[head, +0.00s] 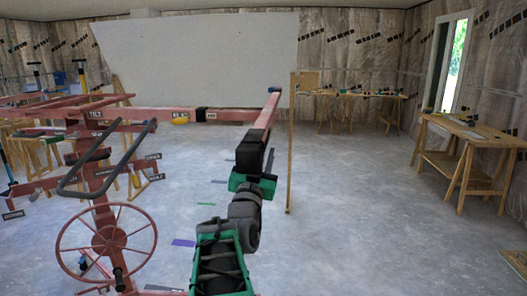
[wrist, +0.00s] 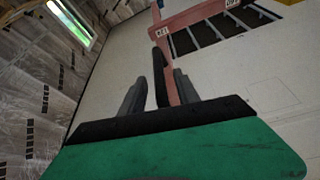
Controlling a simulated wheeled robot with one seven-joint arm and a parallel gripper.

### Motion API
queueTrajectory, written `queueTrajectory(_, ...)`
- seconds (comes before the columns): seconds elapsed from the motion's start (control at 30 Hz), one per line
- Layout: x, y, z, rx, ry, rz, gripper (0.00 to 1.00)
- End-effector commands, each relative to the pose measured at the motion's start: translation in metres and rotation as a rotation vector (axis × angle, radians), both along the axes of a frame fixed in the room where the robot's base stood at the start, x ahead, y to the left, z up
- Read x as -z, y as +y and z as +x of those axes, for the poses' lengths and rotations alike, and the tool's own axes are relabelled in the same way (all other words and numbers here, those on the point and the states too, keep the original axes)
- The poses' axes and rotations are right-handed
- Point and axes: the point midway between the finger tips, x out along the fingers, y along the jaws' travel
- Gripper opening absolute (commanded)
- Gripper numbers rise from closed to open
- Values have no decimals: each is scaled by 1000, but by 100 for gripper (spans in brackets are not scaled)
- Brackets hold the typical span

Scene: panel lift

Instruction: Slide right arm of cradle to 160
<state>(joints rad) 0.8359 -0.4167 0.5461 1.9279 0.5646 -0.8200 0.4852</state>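The red panel lift (head: 100,160) stands at the left in the head view. Its cradle (head: 160,112) has a right arm (head: 232,115) running right, with a crosspiece at the end (head: 272,103). Small dark tags (head: 211,115) sit on the arm; I cannot read them surely. My gripper (head: 262,142) is at the near end of the crosspiece. In the wrist view my gripper (wrist: 158,85) has two dark fingers apart, on either side of the red and black crosspiece (wrist: 170,65). A gap shows by the left finger. The red arm (wrist: 190,20) with tags lies beyond.
A large pale panel (head: 200,60) stands behind the lift. A thin wooden post (head: 290,150) stands just right of the crosspiece. The lift's wheel (head: 107,242) is at lower left. A wooden workbench (head: 470,135) is at the right. The floor between is open.

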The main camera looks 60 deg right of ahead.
Motion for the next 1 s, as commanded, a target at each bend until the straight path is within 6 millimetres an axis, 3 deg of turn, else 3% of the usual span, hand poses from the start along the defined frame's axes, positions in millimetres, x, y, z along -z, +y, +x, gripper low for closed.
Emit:
queueTrajectory(0.1, 12, 20, -6, -4, -1, 1, 38)
queueTrajectory(0.2, 15, 28, -9, -1, 0, 1, 38)
queueTrajectory(0.57, 12, 28, -10, 1, 0, 1, 38)
queueTrajectory(0.67, 8, 19, -7, 3, 2, 3, 38)
queueTrajectory(1.0, -18, -38, 12, 3, 2, 2, 38)
